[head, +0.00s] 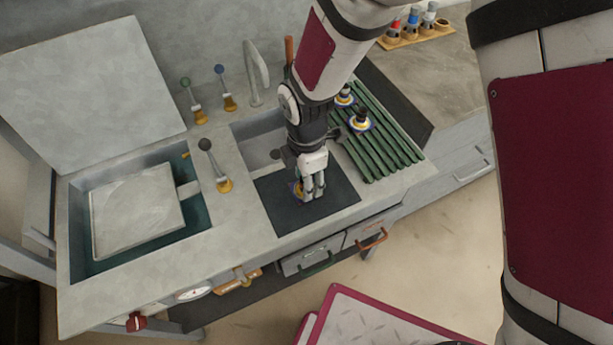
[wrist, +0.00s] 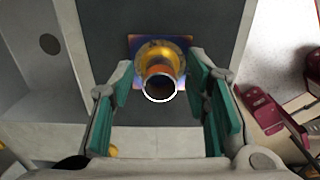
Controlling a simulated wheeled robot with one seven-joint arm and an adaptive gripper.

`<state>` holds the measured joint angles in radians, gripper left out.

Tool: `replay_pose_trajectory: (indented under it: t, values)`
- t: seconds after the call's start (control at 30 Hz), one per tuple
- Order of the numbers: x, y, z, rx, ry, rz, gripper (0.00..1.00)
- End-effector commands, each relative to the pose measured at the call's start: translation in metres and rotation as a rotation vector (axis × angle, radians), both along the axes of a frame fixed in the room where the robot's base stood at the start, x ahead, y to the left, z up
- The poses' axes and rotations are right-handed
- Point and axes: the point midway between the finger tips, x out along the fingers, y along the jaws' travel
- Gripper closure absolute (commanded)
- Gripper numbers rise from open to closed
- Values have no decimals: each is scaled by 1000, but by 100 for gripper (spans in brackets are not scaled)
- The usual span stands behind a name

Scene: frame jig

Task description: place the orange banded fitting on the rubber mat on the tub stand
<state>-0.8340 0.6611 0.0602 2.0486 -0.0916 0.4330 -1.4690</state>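The orange banded fitting (wrist: 160,55) has a yellow-orange flange, a pale-rimmed round opening facing the wrist camera and a square blue-and-orange patch around its base. It appears to stand on the dark rubber mat (wrist: 120,15). In the head view the mat (head: 335,190) lies on the tub stand (head: 225,235), and only a bit of the fitting (head: 297,188) shows beside my fingers. My gripper (wrist: 160,82) is open, its green-padded fingertips on either side of the fitting with narrow gaps. In the head view my gripper (head: 311,190) points down over the mat.
Two more banded fittings (head: 360,121) sit on the green slatted rack (head: 385,150) right of the mat. A faucet (head: 258,80) and several levers (head: 212,160) rise from the stand. A basin (head: 160,245) with a grey panel is at left.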

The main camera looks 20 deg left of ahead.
Motion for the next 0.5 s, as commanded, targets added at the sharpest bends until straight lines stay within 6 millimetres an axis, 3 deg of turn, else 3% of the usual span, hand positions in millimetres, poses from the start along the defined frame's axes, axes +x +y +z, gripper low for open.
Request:
replay_pose_trajectory:
  t: [0.27,0.5]
  values:
    - [0,0,7,2,-1,-1,57]
    - [1,1,49,6,-4,-1,57]
